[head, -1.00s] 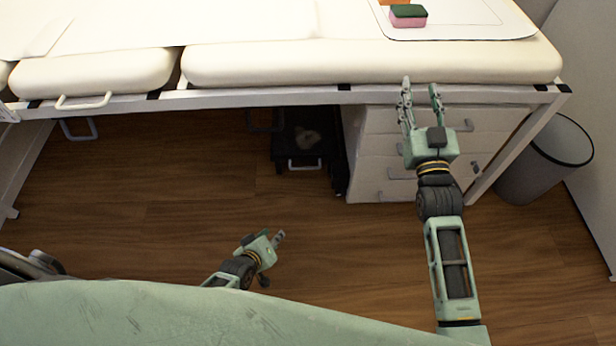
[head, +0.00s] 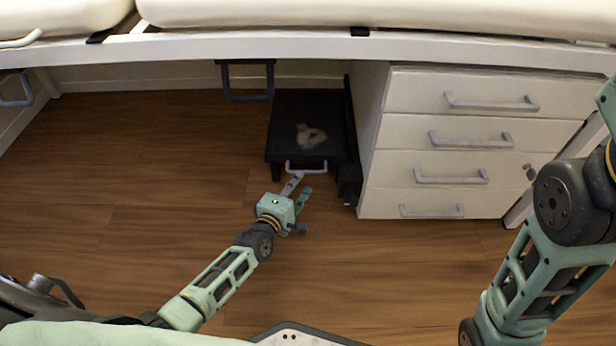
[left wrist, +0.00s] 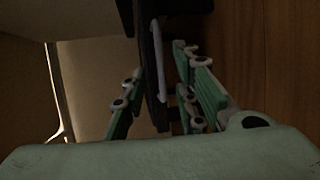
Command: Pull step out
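The step (head: 290,115) is a low black stool under the bed, beside the white drawer unit. Its top has a pale worn patch, and a light grey handle (head: 306,168) is on its front. My left gripper (head: 301,187) is right at the step's front, with its fingers apart near the handle. In the left wrist view the grey handle (left wrist: 159,62) lies between the two open fingers; I cannot tell whether they touch it. My right arm is at the right edge of the head view; its gripper's fingers are out of the picture.
The white drawer unit (head: 480,150) with several grey handles stands just right of the step. The bed frame (head: 280,45) runs above it. A dark bracket (head: 247,80) hangs left of the step. The wooden floor (head: 130,180) in front and left is clear.

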